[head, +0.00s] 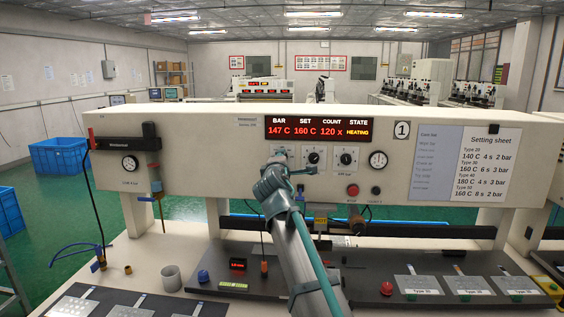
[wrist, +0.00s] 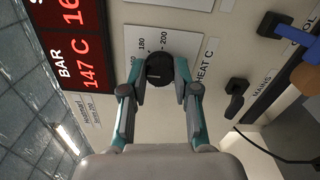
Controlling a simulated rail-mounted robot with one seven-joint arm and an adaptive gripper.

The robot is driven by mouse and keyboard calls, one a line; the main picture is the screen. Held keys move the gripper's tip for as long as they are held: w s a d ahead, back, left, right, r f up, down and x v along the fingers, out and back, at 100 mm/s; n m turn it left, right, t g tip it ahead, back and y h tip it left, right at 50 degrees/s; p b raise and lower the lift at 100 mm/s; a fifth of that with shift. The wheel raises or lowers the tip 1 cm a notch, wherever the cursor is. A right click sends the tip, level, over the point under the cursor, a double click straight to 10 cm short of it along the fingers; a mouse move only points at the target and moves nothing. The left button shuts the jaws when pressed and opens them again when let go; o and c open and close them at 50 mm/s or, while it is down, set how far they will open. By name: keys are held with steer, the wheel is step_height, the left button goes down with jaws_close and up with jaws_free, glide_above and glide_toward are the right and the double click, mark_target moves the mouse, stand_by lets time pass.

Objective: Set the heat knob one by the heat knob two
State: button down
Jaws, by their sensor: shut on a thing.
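A round black heat knob (wrist: 159,69) sits on a white scale plate (wrist: 140,38) marked "HEAT C" in the wrist view. The numbers 180 and 200 show beside it. My gripper (wrist: 160,80) has a finger on each side of the knob and is shut on it. In the head view my gripper (head: 280,160) covers most of this dial, the leftmost under the display. A second dial (head: 314,157) and a third dial (head: 346,157) stand to its right. I cannot read the knob's pointer.
A red button (head: 352,190) is below the dials. Black switches (wrist: 237,92) stick out right of the knob in the wrist view. The dark bench (head: 365,278) holds plates and small parts.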

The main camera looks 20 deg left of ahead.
steer(key=c, duration=0.9)
jaws_free()
steer(key=shift+o, duration=0.2)
steer(key=v, duration=1.2)
